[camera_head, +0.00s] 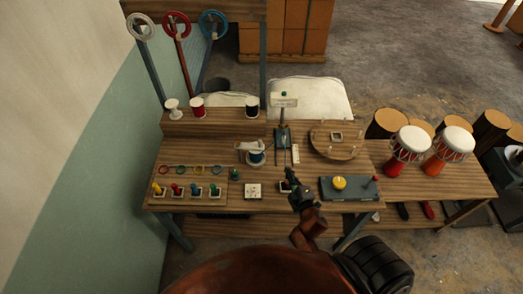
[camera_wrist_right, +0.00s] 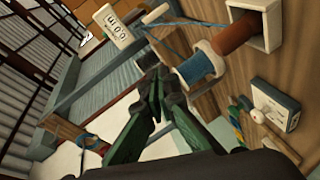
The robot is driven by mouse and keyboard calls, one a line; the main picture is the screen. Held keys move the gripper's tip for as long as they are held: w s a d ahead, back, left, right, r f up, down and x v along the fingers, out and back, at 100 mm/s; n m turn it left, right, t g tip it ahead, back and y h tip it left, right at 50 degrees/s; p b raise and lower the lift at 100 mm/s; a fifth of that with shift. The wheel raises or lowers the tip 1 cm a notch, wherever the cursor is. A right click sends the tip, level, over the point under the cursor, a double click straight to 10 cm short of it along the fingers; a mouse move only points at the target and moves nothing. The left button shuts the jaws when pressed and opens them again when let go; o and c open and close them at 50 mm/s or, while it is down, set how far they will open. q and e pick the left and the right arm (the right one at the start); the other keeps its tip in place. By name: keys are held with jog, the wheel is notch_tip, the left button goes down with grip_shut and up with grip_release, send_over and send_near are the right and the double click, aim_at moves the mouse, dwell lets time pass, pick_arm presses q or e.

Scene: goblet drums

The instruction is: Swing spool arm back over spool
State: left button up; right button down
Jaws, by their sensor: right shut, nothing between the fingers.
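The blue spool (camera_head: 256,158) stands mid-bench under a pale part (camera_head: 249,146). In the right wrist view the blue spool (camera_wrist_right: 203,66) is in line with a brown cylinder (camera_wrist_right: 234,35) and a white square piece (camera_wrist_right: 268,18). Which part is the spool arm I cannot tell clearly. My right gripper (camera_head: 291,173) is over the bench, right of the spool in the head view. Its dark green fingers (camera_wrist_right: 160,88) are shut and empty, near the spool; I cannot tell if they touch anything. My left gripper is not in view.
A post with a white display (camera_head: 284,100) stands behind my right gripper. A round wooden board with pegs (camera_head: 336,138) and a grey box with a yellow knob (camera_head: 340,183) are to the right. Coloured knobs (camera_head: 185,190) line the left. Thread spools (camera_head: 197,106) stand on the back shelf.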

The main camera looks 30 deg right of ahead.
jog(key=w+a+r+n+t+y, duration=0.2)
jog(key=w+a+n+t+y, duration=0.15)
jog(key=a+n, duration=0.35)
jog(key=p, duration=0.1)
send_near(261, 143)
jog(key=w+a, duration=0.4)
jog(key=shift+g+y, duration=0.35)
jog(key=shift+y, duration=0.1)
jog(key=w+d, duration=0.3)
jog(key=shift+p, duration=0.35)
jog(key=shift+w+d+b, duration=0.45)
jog(key=shift+w+d, duration=0.25)
jog(key=shift+d, duration=0.1)
jog(key=shift+s+r, duration=0.1)
jog(key=shift+s, duration=0.05)
